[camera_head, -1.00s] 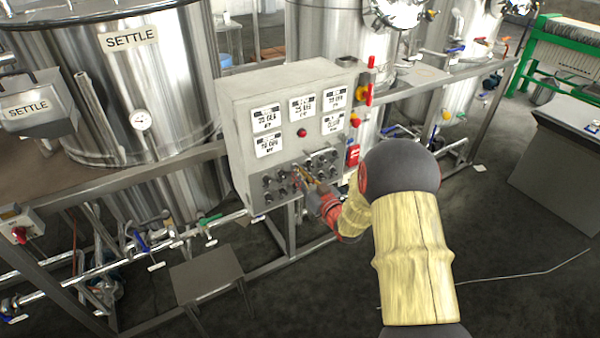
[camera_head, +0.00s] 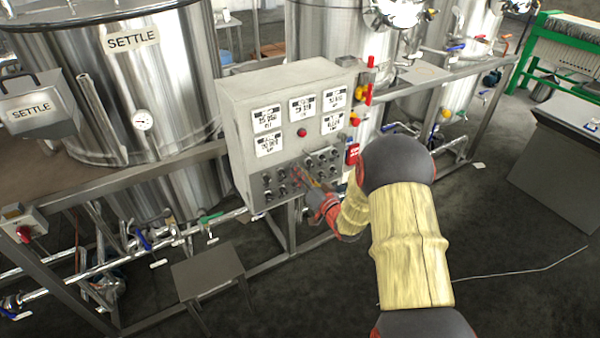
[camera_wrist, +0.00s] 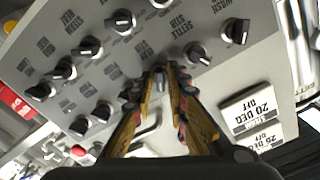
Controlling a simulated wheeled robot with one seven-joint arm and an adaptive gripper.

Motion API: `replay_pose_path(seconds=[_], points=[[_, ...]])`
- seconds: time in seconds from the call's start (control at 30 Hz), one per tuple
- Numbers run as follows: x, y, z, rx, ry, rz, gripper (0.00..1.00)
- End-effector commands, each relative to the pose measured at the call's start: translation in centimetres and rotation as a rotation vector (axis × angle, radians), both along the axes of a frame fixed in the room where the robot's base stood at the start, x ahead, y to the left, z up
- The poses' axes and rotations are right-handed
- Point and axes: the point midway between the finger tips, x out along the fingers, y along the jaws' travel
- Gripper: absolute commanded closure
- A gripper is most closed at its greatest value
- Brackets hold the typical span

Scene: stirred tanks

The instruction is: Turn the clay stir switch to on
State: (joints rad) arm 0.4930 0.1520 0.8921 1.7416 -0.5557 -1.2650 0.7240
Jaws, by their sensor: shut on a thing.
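The grey control panel's switch area (camera_head: 265,200) carries rows of small black and silver rotary switches low on the front of a box. In the wrist view, my gripper (camera_wrist: 161,80) has its yellow fingers closed around one switch knob (camera_wrist: 160,74) in the middle of the group. Its fingertips hide the sides of that knob. The labels appear upside down and too blurred to tell which one reads clay stir. In the head view, my gripper (camera_head: 302,178) reaches the switches from the lower right, and the held knob is hidden there.
Other knobs crowd both sides, such as one at the right (camera_wrist: 235,32) and one at the lower left (camera_wrist: 80,126). White display plates (camera_head: 267,118) and a red button (camera_head: 302,132) sit above. A metal stool (camera_head: 207,272) stands below left; steel tanks (camera_head: 130,90) stand behind.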

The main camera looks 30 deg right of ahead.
Motion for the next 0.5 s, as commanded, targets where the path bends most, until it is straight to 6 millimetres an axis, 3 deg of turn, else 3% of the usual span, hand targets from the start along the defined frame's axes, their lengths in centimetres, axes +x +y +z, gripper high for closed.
replay_pose_path(seconds=[0.3, 0.33, 0.5], points=[[-0.04, 0.06, -0.12, 0.001, 0.002, 0.001, 1.00], [-0.04, 0.06, -0.12, 0.001, 0.002, 0.001, 0.83], [-0.03, 0.05, -0.08, 0.000, 0.001, 0.001, 0.74]])
